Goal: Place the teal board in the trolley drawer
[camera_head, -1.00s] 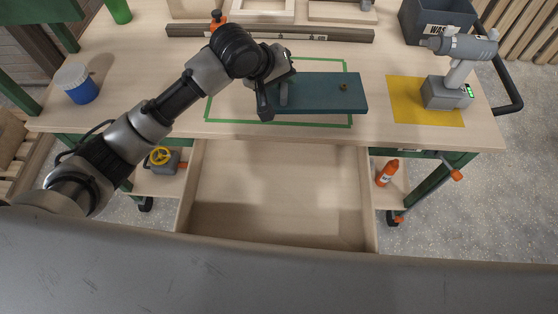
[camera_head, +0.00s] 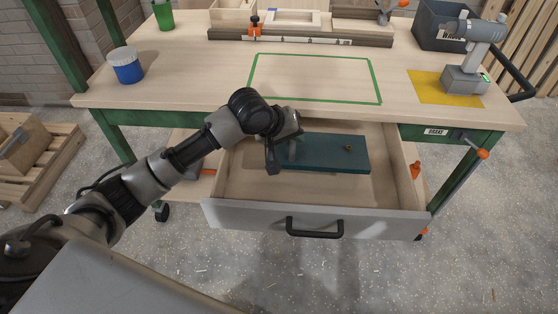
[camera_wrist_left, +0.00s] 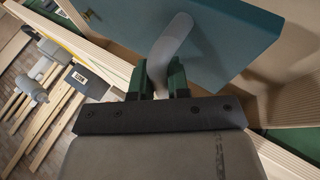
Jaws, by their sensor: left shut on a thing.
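The teal board (camera_head: 328,158) is within the outline of the open trolley drawer (camera_head: 385,193), at its back part. I cannot tell whether it touches the drawer floor. A small brass-coloured knob (camera_head: 348,148) is on its top. My left gripper (camera_head: 285,148) is shut on the board's grey curved handle (camera_wrist_left: 172,45) at the board's left end. In the left wrist view the board (camera_wrist_left: 235,35) fills the top, with the green fingers (camera_wrist_left: 160,80) around the handle. My right gripper is not in view.
The drawer's grey front with a black handle (camera_head: 314,228) faces me. A green tape outline (camera_head: 315,99) on the worktop (camera_head: 210,80) is empty. A blue jar (camera_head: 127,67) stands left, a grey drill (camera_head: 468,65) right on a yellow mat (camera_head: 430,92).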

